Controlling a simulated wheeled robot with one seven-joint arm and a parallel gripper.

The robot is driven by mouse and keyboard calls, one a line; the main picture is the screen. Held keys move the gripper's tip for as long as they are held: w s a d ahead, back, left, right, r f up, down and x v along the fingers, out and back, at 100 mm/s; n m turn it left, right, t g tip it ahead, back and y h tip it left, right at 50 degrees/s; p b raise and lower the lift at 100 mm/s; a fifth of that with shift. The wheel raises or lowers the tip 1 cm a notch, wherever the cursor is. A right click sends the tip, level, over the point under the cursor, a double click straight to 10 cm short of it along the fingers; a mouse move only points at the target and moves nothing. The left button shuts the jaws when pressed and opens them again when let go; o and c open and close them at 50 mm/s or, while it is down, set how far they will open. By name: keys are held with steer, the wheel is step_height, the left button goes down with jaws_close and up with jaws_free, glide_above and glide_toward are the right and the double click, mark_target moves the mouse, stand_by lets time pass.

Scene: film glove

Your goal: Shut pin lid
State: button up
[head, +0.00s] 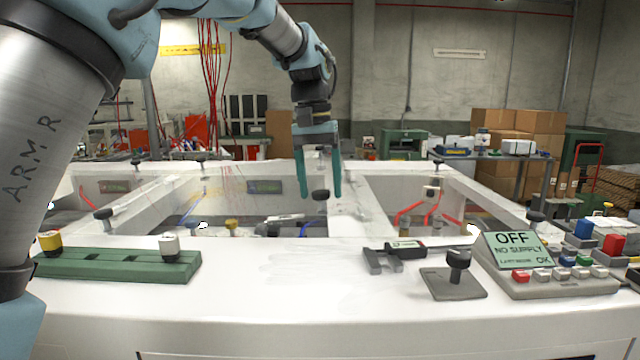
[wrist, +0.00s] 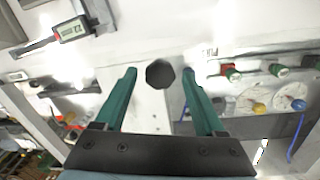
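My gripper (head: 322,188) hangs over the middle of the white bench with its two green fingers apart and pointing down. In the wrist view the same dark, many-sided knob (wrist: 160,73) lies between the open fingers, with gaps on both sides. A pale panel (wrist: 148,108) is beneath it; I cannot tell whether this is the pin lid. No contact between fingers and knob is visible, and the height between them is unclear.
The white bench (head: 270,310) has open recesses with cables and small parts. A green block (head: 118,265) with knobs stands at left. A digital caliper (head: 395,252), a small black-knobbed stand (head: 456,280) and a control panel (head: 545,270) reading OFF are at right.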

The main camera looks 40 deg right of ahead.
jaws_close()
stand_by(0.3)
stand_by(0.9)
